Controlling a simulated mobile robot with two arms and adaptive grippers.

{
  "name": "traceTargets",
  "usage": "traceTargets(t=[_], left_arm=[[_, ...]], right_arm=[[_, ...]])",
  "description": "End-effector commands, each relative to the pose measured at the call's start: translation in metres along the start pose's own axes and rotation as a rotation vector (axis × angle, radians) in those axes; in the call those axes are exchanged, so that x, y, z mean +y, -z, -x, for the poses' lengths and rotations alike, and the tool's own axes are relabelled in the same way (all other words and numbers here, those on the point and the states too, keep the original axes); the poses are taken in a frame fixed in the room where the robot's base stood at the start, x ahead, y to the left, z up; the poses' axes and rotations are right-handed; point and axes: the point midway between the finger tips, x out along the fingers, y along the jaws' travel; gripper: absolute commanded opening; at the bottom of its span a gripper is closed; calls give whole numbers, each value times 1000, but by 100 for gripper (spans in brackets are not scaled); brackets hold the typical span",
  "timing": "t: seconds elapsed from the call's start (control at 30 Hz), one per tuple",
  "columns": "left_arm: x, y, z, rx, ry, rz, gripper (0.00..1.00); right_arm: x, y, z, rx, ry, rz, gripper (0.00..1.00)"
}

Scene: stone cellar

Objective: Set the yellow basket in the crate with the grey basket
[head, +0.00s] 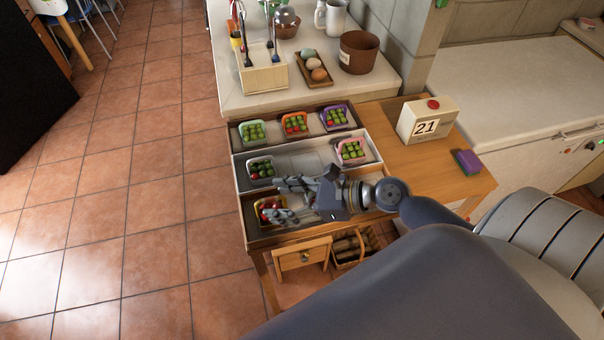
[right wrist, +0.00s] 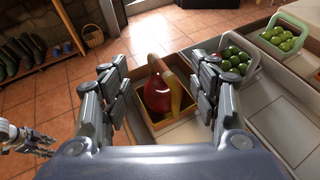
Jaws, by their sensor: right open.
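The yellow basket (head: 262,203) sits at the left end of the front wooden crate (head: 258,238), with red contents. In the right wrist view the yellow basket (right wrist: 176,93) stands between the fingers of my right gripper (right wrist: 162,84), its handle up. My right gripper (head: 275,199) is open above that crate, fingers apart on either side of the basket; whether they touch it I cannot tell. The grey basket (head: 260,160), holding green fruit, stands at the left end of the pale middle crate (head: 310,160). My left gripper (right wrist: 28,140) shows small at the right wrist view's left edge.
A pink basket (head: 352,150) stands at the middle crate's right end, with bare floor between it and the grey basket. The back crate holds green (head: 253,131), orange (head: 295,124) and purple (head: 336,117) baskets.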

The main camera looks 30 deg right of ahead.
Motion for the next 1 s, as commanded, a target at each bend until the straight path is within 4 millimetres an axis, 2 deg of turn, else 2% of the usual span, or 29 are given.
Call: traceTargets(t=[0.1, 0.2, 0.4, 1.0], left_arm=[[0, -1, -6, 0, 0, 0, 40], [0, -1, -8, 0, 0, 0, 40], [0, -1, -10, 0, 0, 1, 40], [0, -1, -10, 0, 0, 1, 40]], right_arm=[[1, 3, 22, 4, -1, 0, 57], [1, 3, 36, 3, -1, -3, 57], [0, 1, 52, 1, -1, -1, 57], [0, 0, 55, -1, 0, 0, 57]])
